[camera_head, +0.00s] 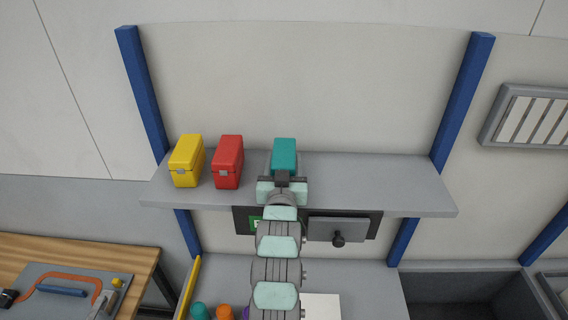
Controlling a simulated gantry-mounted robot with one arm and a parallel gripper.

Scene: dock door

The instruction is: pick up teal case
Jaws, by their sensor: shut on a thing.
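The teal case (284,152) is on or just above the grey shelf (370,178), right of the red case. Its top and upper part show; its lower front is hidden behind my gripper. My gripper (283,174) reaches it from the front and is shut on it. The fingertips are mostly hidden by my wrist. I cannot tell whether the case touches the shelf.
A red case (228,162) and a yellow case (187,161) stand on the shelf to the left. The shelf is bare to the right. Blue posts (464,95) flank it. Below are a grey box with a knob (338,232), a wooden bench (90,262) with tools and coloured items.

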